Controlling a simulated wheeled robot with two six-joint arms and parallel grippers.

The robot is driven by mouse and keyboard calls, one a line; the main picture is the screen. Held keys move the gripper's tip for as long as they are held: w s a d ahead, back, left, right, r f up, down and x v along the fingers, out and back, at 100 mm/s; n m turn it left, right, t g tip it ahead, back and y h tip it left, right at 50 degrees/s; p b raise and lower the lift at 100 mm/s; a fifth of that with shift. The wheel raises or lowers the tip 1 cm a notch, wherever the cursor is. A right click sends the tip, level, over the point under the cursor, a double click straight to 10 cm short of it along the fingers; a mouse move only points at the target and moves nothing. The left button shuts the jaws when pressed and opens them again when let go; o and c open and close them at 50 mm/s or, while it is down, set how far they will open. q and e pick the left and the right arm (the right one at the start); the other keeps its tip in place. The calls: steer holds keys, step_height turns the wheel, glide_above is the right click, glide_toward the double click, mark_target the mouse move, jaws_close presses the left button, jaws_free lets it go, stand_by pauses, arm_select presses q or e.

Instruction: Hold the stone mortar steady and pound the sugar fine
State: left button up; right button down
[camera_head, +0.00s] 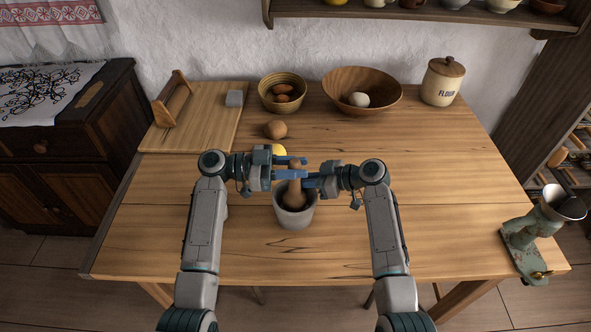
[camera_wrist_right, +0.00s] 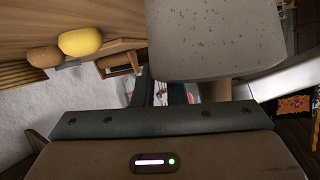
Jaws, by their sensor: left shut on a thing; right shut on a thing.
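The grey stone mortar (camera_head: 295,217) stands upright on the table near the front middle. Its speckled side fills the top of the right wrist view (camera_wrist_right: 215,42). A wooden pestle (camera_head: 294,192) stands in it, its lower end hidden inside. My left gripper (camera_head: 292,167) is shut on the pestle's upper part, above the mortar. My right gripper (camera_head: 310,182) is at the mortar's right rim, shut on the mortar; the contact is partly hidden. I cannot see the sugar inside the mortar.
A yellow fruit (camera_head: 279,150) and a brown round item (camera_head: 275,129) lie behind the mortar. Farther back are a cutting board (camera_head: 215,128), a small bowl (camera_head: 268,99), a large wooden bowl (camera_head: 384,103) and a flour jar (camera_head: 442,84). A grinder (camera_head: 530,240) stands at right.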

arm_select(q)
steer(key=shift+r, duration=4.15)
arm_select(e)
steer(key=shift+f, duration=0.1)
arm_select(q)
steer(key=shift+a, duration=0.1)
arm_select(e)
steer(key=c, duration=1.4)
jaws_free()
steer(key=shift+a, duration=0.1)
